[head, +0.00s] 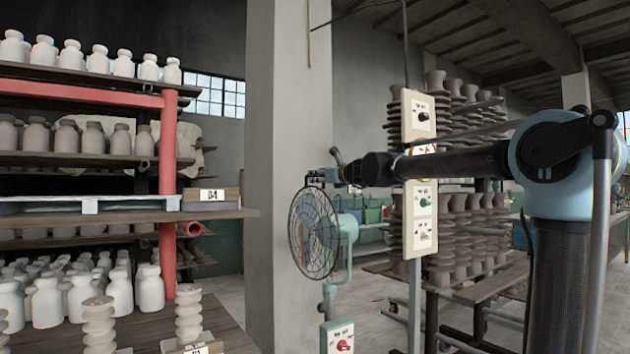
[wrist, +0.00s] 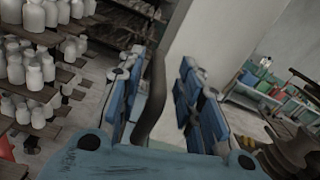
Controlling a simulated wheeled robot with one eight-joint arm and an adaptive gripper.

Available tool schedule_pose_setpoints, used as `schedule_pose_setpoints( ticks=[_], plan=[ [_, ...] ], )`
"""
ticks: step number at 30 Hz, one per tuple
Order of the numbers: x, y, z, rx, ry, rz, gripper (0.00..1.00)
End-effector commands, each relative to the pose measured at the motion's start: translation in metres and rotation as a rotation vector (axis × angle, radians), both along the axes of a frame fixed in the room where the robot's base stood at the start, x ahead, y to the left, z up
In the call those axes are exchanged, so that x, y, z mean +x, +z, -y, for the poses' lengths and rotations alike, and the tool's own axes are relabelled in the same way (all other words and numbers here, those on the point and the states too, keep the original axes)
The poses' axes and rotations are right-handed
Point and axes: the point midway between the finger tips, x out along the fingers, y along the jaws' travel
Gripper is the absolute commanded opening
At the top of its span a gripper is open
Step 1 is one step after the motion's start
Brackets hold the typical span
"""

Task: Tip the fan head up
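The fan head, a round dark wire cage (head: 313,233) with a pale teal motor housing (head: 348,228) behind it, stands on a teal pole (head: 328,300) in the head view. The cage faces left; its exact tilt is hard to judge. My gripper (head: 325,167) is above the fan head, apart from it as far as I can tell. In the wrist view my gripper (wrist: 163,78) has its two blue-padded fingers spread. A dark curved strip shows between them, and I cannot tell what it is. The fan head is not recognisable in the wrist view.
A grey pillar (head: 275,130) stands just behind and left of the fan. Shelves (head: 90,158) with pale jars fill the left. A control panel (head: 420,180) and racks of stacked clay pieces (head: 465,215) stand right of the fan. A switch box (head: 341,338) is on its pole.

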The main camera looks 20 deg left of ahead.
Motion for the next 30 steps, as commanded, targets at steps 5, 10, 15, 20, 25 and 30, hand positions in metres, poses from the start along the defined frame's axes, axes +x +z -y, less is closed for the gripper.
schedule_pose_setpoints(
  ticks=[5,10,15,20,25,30],
  plan=[
    [0.013,0.0,-0.015,0.0,0.0,0.0,0.33],
    [0.02,0.0,-0.023,0.0,0.0,0.0,0.33],
    [0.021,0.0,-0.025,0.0,0.0,0.0,0.33],
    [0.021,0.0,-0.025,0.0,0.0,0.0,0.33],
    [0.021,0.0,-0.025,0.0,0.0,0.0,0.01],
    [0.022,0.0,-0.025,0.0,0.0,0.0,0.0]
  ],
)
